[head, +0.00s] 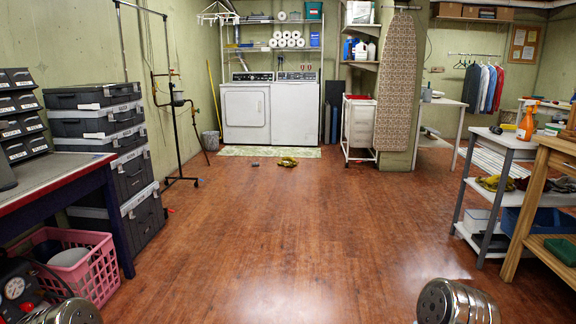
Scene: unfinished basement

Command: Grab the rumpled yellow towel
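A small rumpled yellow cloth (288,161) lies on the floor, at the front edge of the pale mat before the two white machines. It is far from me, and its details are too small to make out. A second yellowish crumpled thing (495,183) lies on the shelf of the grey table at the right; I cannot tell whether it is a towel. Neither of my grippers is in view. Only rounded metal parts of my own body show at the bottom edge.
The wooden floor (270,220) ahead is clear. A workbench (60,185), stacked dark bins (135,175) and a pink basket (98,270) line the left. A grey table (507,139) and wooden bench (540,190) stand right. A small dark thing (255,164) lies left of the cloth.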

